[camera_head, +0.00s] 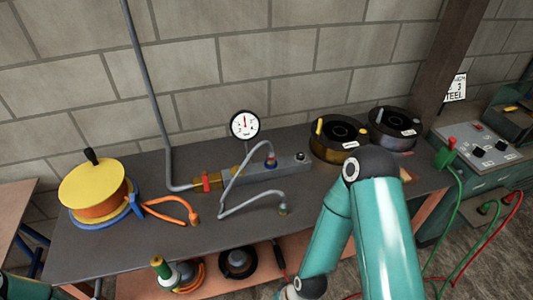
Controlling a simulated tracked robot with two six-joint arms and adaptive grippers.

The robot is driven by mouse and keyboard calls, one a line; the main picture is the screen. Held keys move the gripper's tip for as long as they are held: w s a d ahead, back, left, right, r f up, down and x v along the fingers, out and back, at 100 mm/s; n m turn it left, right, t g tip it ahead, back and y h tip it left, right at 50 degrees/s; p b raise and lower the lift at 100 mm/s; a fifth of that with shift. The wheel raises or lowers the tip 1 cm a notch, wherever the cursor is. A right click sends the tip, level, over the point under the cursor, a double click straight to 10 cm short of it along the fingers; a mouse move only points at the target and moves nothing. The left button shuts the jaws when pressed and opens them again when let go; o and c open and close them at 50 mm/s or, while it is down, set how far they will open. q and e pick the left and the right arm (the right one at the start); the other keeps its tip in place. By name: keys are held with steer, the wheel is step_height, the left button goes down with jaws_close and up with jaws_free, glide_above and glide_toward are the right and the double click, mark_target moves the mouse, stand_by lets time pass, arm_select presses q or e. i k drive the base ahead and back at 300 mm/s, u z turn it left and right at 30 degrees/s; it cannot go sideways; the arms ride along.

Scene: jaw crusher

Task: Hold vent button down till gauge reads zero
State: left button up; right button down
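A round white gauge (244,124) with a red needle stands above the back of the grey bench; the needle points roughly straight up, and the numbers are too small to read. Below it a grey manifold block (268,173) lies on the bench. A small dark round piece (300,156) on its right end may be the vent button; I cannot tell for sure. Nothing touches it. My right arm comes in at the lower right and bends down past the bottom edge, so its gripper is out of view. My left gripper is not in view.
A red-handled valve (206,181) and grey hoses (250,202) are at the manifold. A yellow-topped reel (92,185) stands left, two wire spools (338,138) (393,129) right. A green machine (480,150) with cables stands far right.

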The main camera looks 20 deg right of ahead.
mark_target(300, 155)
steer(key=z, duration=0.5)
steer(key=i, duration=0.15)
steer(key=u, duration=2.5)
steer(key=k, duration=1.65)
steer(key=u, duration=1.25)
steer(key=i, duration=0.1)
steer(key=z, duration=2.9)
steer(key=i, duration=0.8)
steer(key=u, duration=0.1)
